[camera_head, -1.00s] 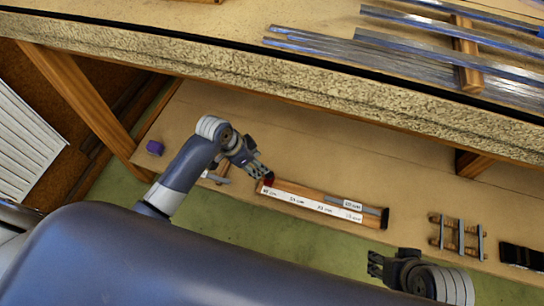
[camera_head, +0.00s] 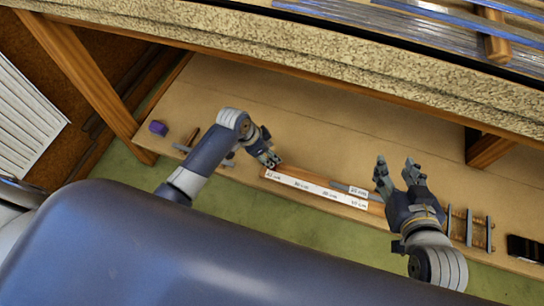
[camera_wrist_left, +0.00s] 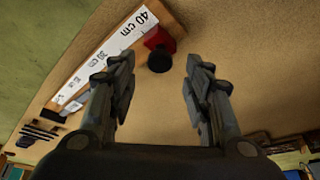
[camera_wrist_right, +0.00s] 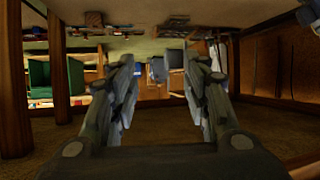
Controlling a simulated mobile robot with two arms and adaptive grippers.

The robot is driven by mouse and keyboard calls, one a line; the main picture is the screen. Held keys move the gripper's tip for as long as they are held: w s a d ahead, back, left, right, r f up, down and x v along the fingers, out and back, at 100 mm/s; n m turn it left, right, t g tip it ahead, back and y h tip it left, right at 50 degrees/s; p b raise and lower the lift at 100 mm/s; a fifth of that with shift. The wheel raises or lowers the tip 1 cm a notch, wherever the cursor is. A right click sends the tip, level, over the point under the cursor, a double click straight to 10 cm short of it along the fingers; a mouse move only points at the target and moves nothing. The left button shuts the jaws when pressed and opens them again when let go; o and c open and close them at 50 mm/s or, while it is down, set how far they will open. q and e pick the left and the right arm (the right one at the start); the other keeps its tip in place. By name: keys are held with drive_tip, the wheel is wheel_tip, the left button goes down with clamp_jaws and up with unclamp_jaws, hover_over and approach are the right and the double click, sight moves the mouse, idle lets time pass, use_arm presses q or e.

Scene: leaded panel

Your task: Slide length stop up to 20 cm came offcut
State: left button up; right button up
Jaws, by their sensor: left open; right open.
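A wooden measuring board (camera_head: 316,183) with a white scale lies on the lower shelf. The length stop, a red block (camera_wrist_left: 157,39) with a black knob, sits at its 40 cm end in the left wrist view; my left gripper hides it in the head view. A grey came offcut (camera_head: 344,187) with a white label lies along the board's far side, nearer the right end. My left gripper (camera_head: 273,163) is open beside the 40 cm end; its fingers (camera_wrist_left: 160,85) are apart and empty.
A bench edge (camera_head: 300,62) runs above the shelf, with metal strips (camera_head: 400,30) on it. A purple block (camera_head: 158,127) is at the shelf's left. A small rack (camera_head: 468,228) and a dark object (camera_head: 525,248) are at the right. Wooden legs (camera_head: 75,70) flank the shelf.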

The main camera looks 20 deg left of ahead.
use_arm(q)
drive_tip(key=b+x, duration=0.1)
drive_tip(key=x, duration=0.2)
drive_tip(key=shift+f, duration=0.15)
use_arm(e)
wheel_tip(320, 180, up, 7)
drive_tip(key=w+a+t+y, duration=0.1)
drive_tip(key=w+t, duration=0.2)
drive_tip(key=t, duration=0.1)
drive_tip(key=shift+a, duration=0.35)
use_arm(q)
drive_tip(key=c, duration=1)
